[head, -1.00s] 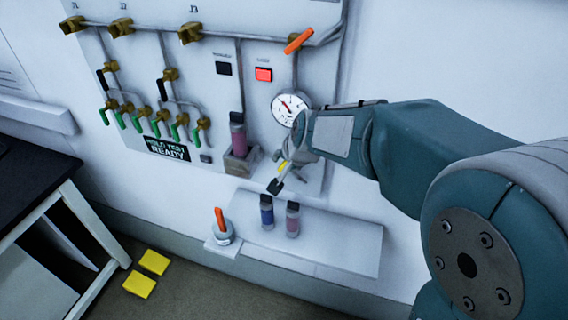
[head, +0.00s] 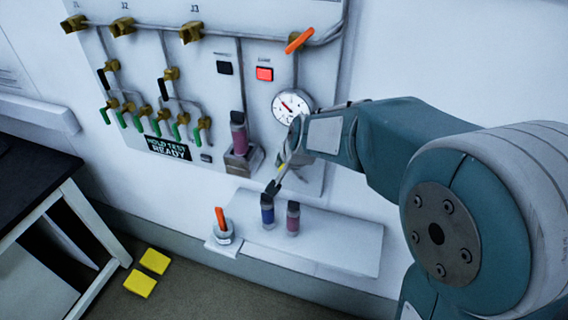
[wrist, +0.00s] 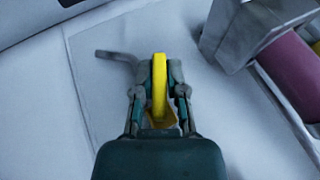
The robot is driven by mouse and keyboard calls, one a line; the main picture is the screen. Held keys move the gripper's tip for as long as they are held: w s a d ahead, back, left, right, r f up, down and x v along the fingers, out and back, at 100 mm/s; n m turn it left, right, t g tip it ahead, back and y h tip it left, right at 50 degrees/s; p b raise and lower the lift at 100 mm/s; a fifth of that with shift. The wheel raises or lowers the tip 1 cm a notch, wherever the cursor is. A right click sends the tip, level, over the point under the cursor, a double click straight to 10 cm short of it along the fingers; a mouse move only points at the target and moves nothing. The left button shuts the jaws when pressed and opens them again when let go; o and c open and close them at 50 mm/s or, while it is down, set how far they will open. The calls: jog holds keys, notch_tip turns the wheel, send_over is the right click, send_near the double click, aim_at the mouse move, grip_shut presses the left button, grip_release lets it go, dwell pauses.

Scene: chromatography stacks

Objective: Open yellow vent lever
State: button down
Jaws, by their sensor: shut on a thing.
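The yellow vent lever (wrist: 159,90) stands upright in the middle of the wrist view, between the two fingers of my gripper (wrist: 158,96). The fingers are shut on it from both sides. In the head view my gripper (head: 273,186) is at the lower part of the wall panel, below the round gauge (head: 292,105). Only a sliver of yellow shows beside it there; my wrist hides most of the lever. A bent grey pipe (wrist: 115,56) runs behind the lever in the wrist view.
A pink column (head: 238,138) in a grey holder is left of my gripper. A dark table (head: 30,185) stands at left. Clear wall lies right of the panel.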

jog(key=shift+s+d+f+n+g+h, duration=0.1)
jog(key=shift+n+g+h, duration=0.15)
jog(key=shift+h, duration=0.4)
jog(key=shift+s+d+f+n+g+h, duration=0.15)
jog(key=shift+g+h, duration=0.2)
jog(key=shift+h, duration=0.3)
jog(key=shift+d+r+g+h, duration=0.15)
jog(key=shift+g+h, duration=0.25)
jog(key=shift+h, duration=0.6)
jog(key=c, duration=0.7)
grip_release()
